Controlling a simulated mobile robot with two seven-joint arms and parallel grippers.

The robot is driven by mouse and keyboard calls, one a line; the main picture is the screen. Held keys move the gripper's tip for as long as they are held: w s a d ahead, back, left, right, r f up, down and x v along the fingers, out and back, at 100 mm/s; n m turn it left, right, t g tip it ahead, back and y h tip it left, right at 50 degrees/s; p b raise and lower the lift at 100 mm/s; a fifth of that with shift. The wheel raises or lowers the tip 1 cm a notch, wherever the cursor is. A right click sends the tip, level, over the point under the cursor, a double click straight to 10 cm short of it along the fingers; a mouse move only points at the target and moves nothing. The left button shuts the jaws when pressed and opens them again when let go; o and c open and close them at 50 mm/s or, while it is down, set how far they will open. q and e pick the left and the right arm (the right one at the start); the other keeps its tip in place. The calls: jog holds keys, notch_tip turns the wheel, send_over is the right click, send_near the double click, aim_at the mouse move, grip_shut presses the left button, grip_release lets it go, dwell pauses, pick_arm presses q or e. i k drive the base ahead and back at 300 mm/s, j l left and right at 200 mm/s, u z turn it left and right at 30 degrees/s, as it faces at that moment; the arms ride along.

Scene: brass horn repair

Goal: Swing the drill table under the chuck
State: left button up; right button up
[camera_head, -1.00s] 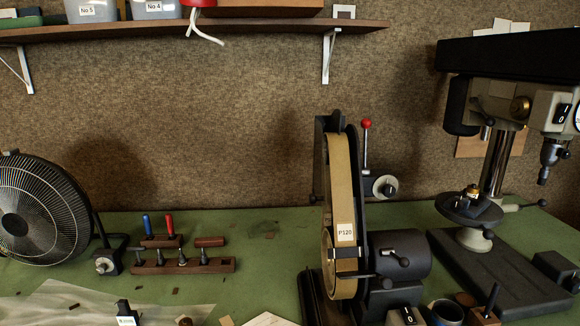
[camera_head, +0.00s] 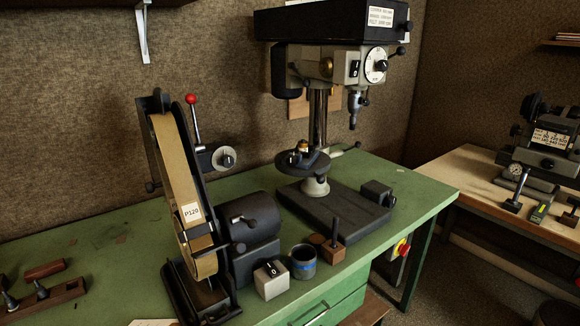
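The drill press (camera_head: 325,62) stands at the back right of the green bench, with a dark head on a steel column (camera_head: 317,118). Its chuck (camera_head: 354,107) hangs at the front right of the head. The round dark drill table (camera_head: 294,168) sits low on the column, swung to the left and not below the chuck. A small brass-coloured piece (camera_head: 304,147) and a dark block are on the table. A lever (camera_head: 346,151) sticks out to the right of the column. Neither of my grippers is in view.
A belt sander (camera_head: 182,190) marked P120 stands left of the press. A switch box (camera_head: 271,279), a cup (camera_head: 303,262) and a wooden block with a dark peg (camera_head: 328,248) stand near the front edge. A dark block (camera_head: 377,194) sits on the press base (camera_head: 325,215). A second bench (camera_head: 462,172) is at right.

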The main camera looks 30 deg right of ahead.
aim_at(318, 163)
jog(key=l+z, duration=0.1)
jog(key=l, duration=0.8)
jog(key=l+z, duration=0.1)
jog(key=l, duration=0.85)
jog(key=l+z, duration=0.15)
jog(key=l, duration=0.75)
jog(key=i+l+z, duration=0.1)
jog(key=l, duration=0.8)
jog(key=i, duration=0.1)
